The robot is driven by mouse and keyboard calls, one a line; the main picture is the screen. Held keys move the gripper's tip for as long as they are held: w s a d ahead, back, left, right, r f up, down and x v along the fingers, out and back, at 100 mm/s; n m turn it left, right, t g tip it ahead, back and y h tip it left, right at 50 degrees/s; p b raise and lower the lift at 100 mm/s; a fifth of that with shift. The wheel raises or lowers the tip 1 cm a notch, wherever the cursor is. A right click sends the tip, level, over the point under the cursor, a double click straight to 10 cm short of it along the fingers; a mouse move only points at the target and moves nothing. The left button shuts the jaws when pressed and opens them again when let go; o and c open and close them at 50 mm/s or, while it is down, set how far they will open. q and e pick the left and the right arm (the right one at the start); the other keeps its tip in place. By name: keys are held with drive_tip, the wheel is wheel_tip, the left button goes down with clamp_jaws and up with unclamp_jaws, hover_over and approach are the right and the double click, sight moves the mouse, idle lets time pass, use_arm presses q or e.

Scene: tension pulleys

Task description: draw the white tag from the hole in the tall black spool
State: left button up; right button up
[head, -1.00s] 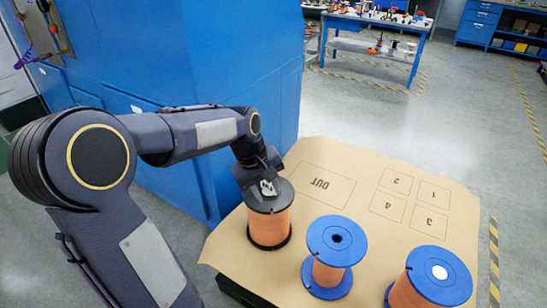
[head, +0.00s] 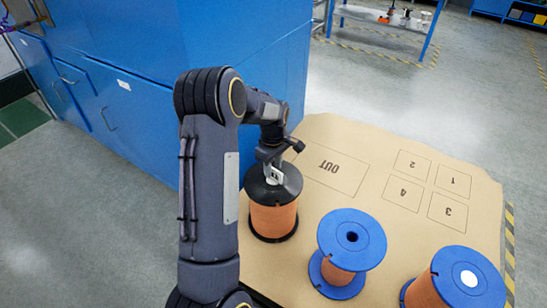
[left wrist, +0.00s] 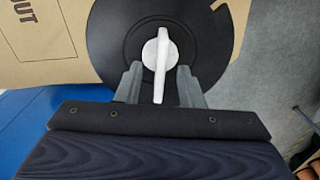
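The tall black spool (head: 272,222) wound with orange stands upright at the left end of the brown table top; its black top disc also fills the upper middle of the left wrist view (left wrist: 205,40). The white tag (left wrist: 160,52), a round head with a thin grip bar, sits at the disc's centre and hides the hole. My left gripper (left wrist: 157,78) is open just above the disc, one finger on each side of the bar, with visible gaps. In the head view my left gripper (head: 272,166) partly covers the tag. My right gripper is out of view.
A blue spool with an open hole (head: 350,240) stands to the right. Another blue spool (head: 468,278) with a white centre is at lower right. The sheet's OUT square (head: 333,170) and numbered squares (head: 412,165) are empty. A blue cabinet (head: 225,40) stands close behind my left arm.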

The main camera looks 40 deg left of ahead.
use_arm(q)
drive_tip(key=shift+f, duration=1)
clamp_jaws()
drive_tip(key=shift+r, duration=0.2)
drive_tip(key=shift+r, duration=0.25)
drive_tip(key=shift+r+p, duration=1.1)
drive_tip(key=shift+r, duration=0.05)
